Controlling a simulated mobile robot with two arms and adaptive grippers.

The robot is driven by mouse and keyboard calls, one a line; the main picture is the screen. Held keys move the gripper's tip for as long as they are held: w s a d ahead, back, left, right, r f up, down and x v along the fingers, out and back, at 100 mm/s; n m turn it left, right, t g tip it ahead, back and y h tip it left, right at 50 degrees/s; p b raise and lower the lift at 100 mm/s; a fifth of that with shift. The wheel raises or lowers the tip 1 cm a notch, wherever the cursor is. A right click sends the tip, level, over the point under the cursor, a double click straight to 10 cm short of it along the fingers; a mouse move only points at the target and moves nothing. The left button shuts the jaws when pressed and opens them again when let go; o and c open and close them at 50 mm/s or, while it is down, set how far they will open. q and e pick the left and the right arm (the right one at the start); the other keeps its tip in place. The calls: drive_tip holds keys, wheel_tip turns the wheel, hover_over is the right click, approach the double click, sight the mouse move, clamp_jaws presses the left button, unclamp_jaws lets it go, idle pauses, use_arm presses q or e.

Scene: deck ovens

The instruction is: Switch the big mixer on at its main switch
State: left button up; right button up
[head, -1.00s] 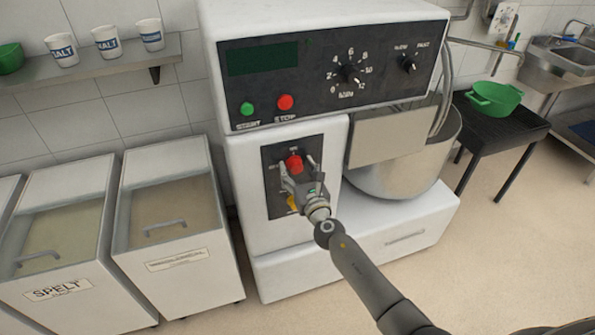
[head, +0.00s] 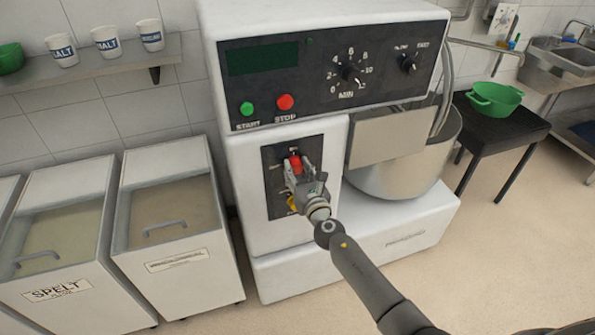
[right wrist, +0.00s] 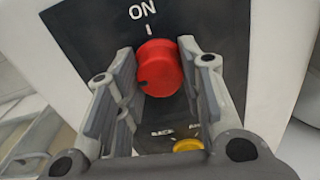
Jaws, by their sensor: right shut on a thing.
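The big mixer (head: 285,225) stands in the middle of the head view. Its main switch, a red knob (head: 296,161), sits on a dark plate on the mixer's front. In the right wrist view the red knob (right wrist: 160,68) lies between the two fingers, below the word ON and its white tick. My right gripper (head: 299,172) is shut on the knob, one finger on each side. A yellow part (right wrist: 188,145) shows lower on the plate, partly hidden by my gripper. My left gripper is out of view.
Above are the green start button (head: 247,108), red stop button (head: 285,101), two dials and a dark display (head: 262,59). The steel bowl (head: 405,175) is right of the switch. Flour bins (head: 178,260) stand at left.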

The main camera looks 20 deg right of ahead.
drive_tip(key=m+b, duration=0.1)
drive_tip(key=m, duration=0.3)
drive_tip(key=shift+f, duration=0.1)
drive_tip(key=m+b, duration=0.1)
drive_tip(key=m, duration=0.3)
drive_tip(key=shift+m, duration=0.4)
drive_tip(key=m+b, duration=0.1)
drive_tip(key=m, duration=0.3)
drive_tip(key=shift+m, duration=2.1)
drive_tip(key=o, duration=1.1)
drive_tip(key=shift+c, duration=0.2)
drive_tip(key=s, duration=1.2)
drive_tip(key=shift+d, duration=0.2)
